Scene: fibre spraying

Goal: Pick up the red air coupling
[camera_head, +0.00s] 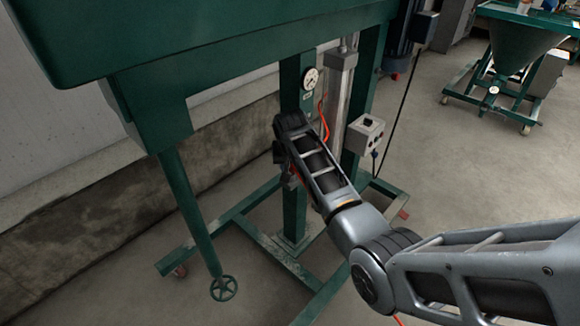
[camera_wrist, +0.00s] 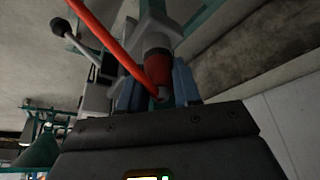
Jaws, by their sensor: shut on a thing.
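The red air coupling (camera_wrist: 158,64) shows in the wrist view as a short red cylinder with a dark collar at its far end. It sits between the two bluish fingers of my gripper (camera_wrist: 158,88), which is shut on it. An orange-red hose (camera_wrist: 110,45) runs from the upper left down to the near end of the coupling. In the head view, my arm reaches to the green post and hides most of my gripper and the coupling. Whether the coupling is still joined to a fitting, I cannot tell.
A green frame (camera_head: 293,214) on castors carries a gauge (camera_head: 310,79) and a grey switch box (camera_head: 364,134) close to my arm. A black-knobbed lever (camera_wrist: 62,27) stands beside the hose. A green hopper (camera_head: 519,45) stands far right.

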